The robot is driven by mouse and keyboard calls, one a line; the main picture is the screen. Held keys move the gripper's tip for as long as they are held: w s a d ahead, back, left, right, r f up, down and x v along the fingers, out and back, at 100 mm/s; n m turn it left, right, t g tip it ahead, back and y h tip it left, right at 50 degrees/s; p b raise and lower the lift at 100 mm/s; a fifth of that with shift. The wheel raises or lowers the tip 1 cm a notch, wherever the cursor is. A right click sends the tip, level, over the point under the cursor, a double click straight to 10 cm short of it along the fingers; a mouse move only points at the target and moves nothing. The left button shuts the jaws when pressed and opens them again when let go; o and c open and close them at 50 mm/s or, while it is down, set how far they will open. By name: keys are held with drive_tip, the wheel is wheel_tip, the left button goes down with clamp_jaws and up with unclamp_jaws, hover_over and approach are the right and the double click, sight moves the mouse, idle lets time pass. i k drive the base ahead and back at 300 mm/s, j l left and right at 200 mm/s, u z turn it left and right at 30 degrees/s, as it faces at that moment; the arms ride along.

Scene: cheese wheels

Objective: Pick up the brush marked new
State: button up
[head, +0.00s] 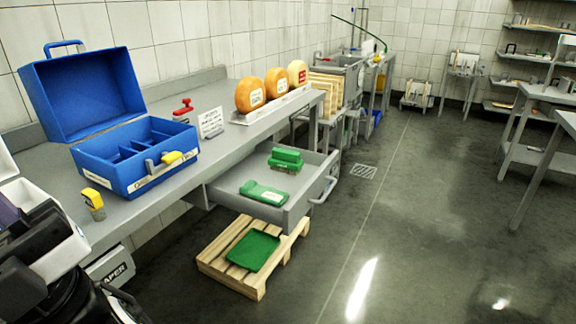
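A green brush (287,157) with darker bristles lies toward the back of an open grey drawer (232,186) under the steel bench. A flat green item (263,194) with a small white label lies nearer the drawer's front left; I cannot tell whether it is a brush, and its label is too small to read. I see no readable "new" mark on either. Dark and white parts of my own body show at the lower left. My gripper's fingertips are not in view.
An open blue toolbox (125,185), a yellow-topped tool (93,203), a red tool (183,107), a white card (211,123) and three cheese wheels (249,95) stand on the bench. Below the drawer, a pallet (218,262) holds a green dustpan-like piece (253,250).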

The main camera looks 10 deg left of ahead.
sight(286, 161)
drive_tip(key=u, duration=2.15)
drive_tip(key=z, duration=1.85)
drive_tip(key=i+l+u, duration=0.15)
drive_tip(key=l, duration=0.2)
drive_tip(key=i+l+u, duration=0.15)
drive_tip(key=l, duration=0.25)
drive_tip(key=i+l+u, duration=0.15)
drive_tip(key=l, duration=0.25)
drive_tip(key=i+l+u, duration=0.15)
drive_tip(key=l, duration=0.3)
